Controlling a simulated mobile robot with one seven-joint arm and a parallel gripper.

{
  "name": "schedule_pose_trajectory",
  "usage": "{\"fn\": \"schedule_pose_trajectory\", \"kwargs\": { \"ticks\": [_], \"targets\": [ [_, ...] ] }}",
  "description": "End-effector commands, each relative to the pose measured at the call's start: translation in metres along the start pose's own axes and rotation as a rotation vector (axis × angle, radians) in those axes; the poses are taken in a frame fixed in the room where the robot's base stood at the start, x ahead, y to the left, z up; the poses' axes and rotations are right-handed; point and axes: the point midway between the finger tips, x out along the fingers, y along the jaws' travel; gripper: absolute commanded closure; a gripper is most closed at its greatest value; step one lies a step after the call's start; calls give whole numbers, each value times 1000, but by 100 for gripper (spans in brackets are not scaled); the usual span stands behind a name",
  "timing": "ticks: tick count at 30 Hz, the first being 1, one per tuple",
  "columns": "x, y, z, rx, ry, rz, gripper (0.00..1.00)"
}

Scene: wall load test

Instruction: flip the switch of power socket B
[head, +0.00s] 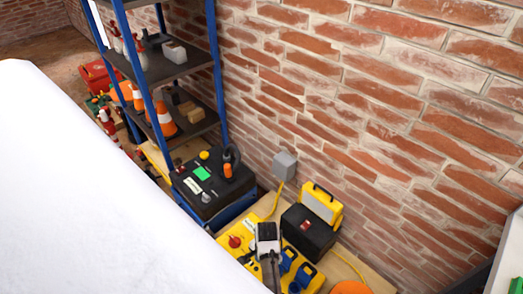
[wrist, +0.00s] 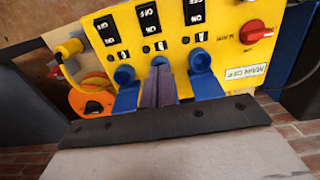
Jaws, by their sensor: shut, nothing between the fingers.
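The yellow power box (wrist: 225,45) fills the upper wrist view, upside down; in the head view it (head: 234,243) stands low beside the brick wall. It has three black ON/OFF switches: one at left (wrist: 105,30), a middle one (wrist: 149,17) and one at right (wrist: 194,11). Blue sockets with lids line its near edge. The letters by the switches are too small to read, so I cannot tell which is B. My gripper (wrist: 158,90) is shut and empty, its fingertips over or against the middle blue socket (wrist: 159,60), in line with the middle switch. Contact is unclear.
A red main switch knob (wrist: 255,31) is on the box's right in the wrist view. An orange cable reel part (wrist: 92,105) lies left. In the head view, a black case (head: 308,232) and a blue-framed shelf (head: 217,65) stand near the brick wall (head: 400,110).

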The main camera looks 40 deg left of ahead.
Motion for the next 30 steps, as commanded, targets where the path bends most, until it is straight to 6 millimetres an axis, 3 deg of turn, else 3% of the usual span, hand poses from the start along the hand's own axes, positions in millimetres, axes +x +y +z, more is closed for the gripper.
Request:
{"fn": "schedule_pose_trajectory", "kwargs": {
  "ticks": [6, 25, 28, 30],
  "targets": [
    [-18, 0, -3, 0, 1, -1, 100],
    [-19, 0, -3, -1, 0, -1, 100],
    [-32, -15, -13, -28, 49, -53, 100],
    [-53, -36, -28, -67, 120, -128, 100]
  ]
}}
